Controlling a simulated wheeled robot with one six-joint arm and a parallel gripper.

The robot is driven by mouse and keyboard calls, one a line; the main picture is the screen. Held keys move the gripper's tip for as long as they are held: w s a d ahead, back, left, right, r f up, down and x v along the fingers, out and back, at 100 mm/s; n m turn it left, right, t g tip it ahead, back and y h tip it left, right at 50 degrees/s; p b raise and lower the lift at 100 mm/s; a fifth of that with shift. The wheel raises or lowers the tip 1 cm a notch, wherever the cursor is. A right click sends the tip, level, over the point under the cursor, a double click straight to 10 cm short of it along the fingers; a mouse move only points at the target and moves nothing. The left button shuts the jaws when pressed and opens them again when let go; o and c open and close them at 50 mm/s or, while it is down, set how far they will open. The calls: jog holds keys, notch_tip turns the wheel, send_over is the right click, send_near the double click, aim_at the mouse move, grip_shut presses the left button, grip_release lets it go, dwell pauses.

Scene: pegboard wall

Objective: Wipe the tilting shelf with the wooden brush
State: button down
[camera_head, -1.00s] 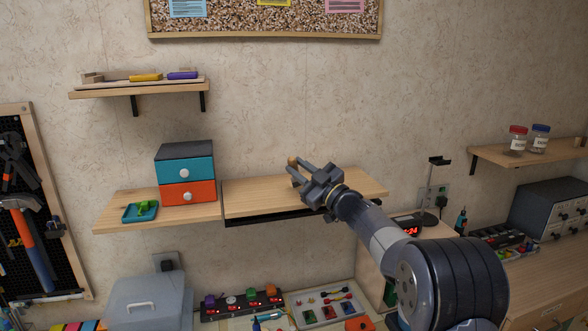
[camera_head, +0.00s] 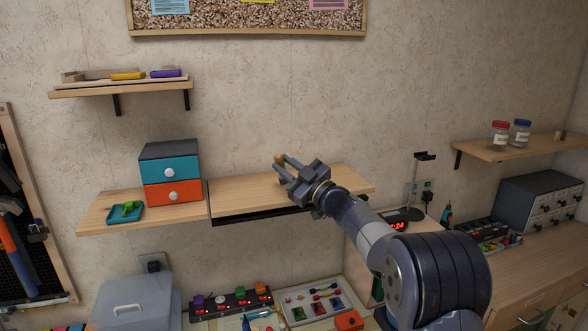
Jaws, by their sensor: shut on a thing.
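The tilting shelf (camera_head: 243,195) is a light wooden board on the wall with a dark strip under its front edge. It sits just right of another wooden shelf. My gripper (camera_head: 279,166) is over the middle of the board, its fingers pointing up and left. It is shut on the wooden brush (camera_head: 279,158), of which only a small tan end shows at the fingertips. The rest of the brush is hidden by the fingers. I cannot tell whether the brush touches the board.
On the left shelf (camera_head: 98,212) stand a teal and orange drawer box (camera_head: 170,180) and a teal tray (camera_head: 112,214) with a green thing. A higher shelf (camera_head: 75,93) holds tools. A right shelf (camera_head: 485,148) holds two jars. Below is a cluttered workbench. The tilting board looks clear.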

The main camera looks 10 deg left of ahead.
jog(key=shift+s+a+b, duration=0.35)
jog(key=shift+s+a, duration=0.2)
jog(key=shift+a, duration=0.55)
jog(key=shift+s+a+b, duration=0.3)
jog(key=shift+s+a, duration=0.2)
jog(key=shift+a, duration=0.55)
jog(key=shift+s+a+b, duration=0.35)
jog(key=shift+s+a, duration=0.2)
jog(key=shift+a, duration=0.55)
notch_tip(320, 180, up, 6)
jog(key=p, duration=0.5)
notch_tip(320, 180, up, 3)
jog(key=shift+r+p, duration=0.1)
jog(key=shift+p, duration=0.35)
